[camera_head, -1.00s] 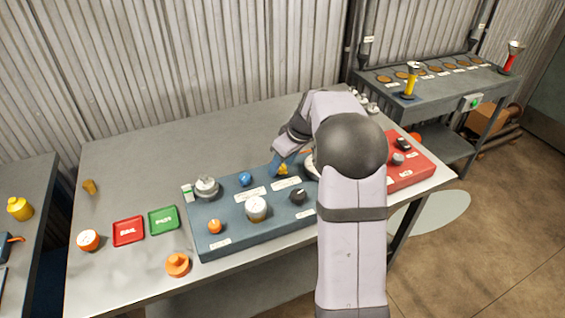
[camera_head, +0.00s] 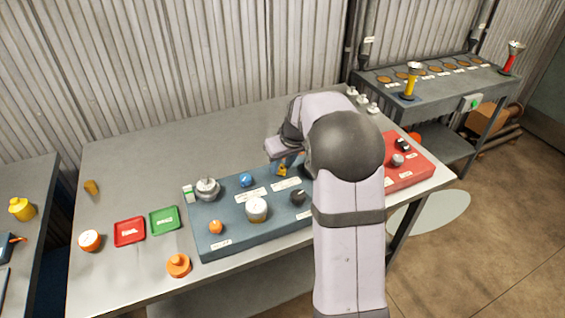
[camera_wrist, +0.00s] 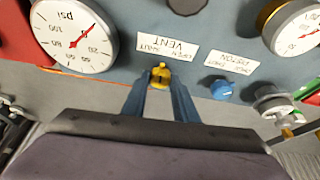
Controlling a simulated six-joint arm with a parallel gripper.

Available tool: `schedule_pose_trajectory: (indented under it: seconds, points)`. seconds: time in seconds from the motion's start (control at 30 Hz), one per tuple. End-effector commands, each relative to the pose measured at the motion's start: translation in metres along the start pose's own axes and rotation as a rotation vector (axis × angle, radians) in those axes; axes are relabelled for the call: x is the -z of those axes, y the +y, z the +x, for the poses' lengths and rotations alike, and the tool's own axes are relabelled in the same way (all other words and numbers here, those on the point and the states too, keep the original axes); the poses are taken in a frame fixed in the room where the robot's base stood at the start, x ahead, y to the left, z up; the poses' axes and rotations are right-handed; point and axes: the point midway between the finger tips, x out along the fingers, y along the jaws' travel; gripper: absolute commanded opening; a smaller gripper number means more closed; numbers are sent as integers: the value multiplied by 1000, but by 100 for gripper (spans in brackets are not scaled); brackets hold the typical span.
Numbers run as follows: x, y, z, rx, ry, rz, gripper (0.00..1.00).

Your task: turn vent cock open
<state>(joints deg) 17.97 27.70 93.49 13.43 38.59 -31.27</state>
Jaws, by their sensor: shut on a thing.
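The vent cock is a small yellow knob (camera_head: 281,170) at the back of the blue panel (camera_head: 235,222). In the wrist view the yellow knob (camera_wrist: 159,75) stands below the white label reading VENT with open and shut marks (camera_wrist: 167,47). My gripper (camera_wrist: 160,84) has its two blue fingers on either side of this knob, shut on it. In the head view my gripper (camera_head: 283,164) reaches the knob from above and behind, and the arm hides part of the panel's right side. The exact angle of the knob is hard to read.
A blue knob (camera_wrist: 221,90) sits close beside the vent knob. A large psi gauge (camera_wrist: 73,36) is on its other side. A black knob (camera_head: 298,197), a central gauge (camera_head: 257,208) and an orange knob (camera_head: 215,227) are nearer the panel's front. A red panel (camera_head: 408,168) lies right.

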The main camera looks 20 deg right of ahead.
Motion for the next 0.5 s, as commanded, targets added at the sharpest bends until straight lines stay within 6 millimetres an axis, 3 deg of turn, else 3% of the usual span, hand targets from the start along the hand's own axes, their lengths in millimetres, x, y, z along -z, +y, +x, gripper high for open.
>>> schedule_pose_trajectory:
  seconds: [0.5]
  points:
    - [3, -6, 1, -187, 4, 441, 4]
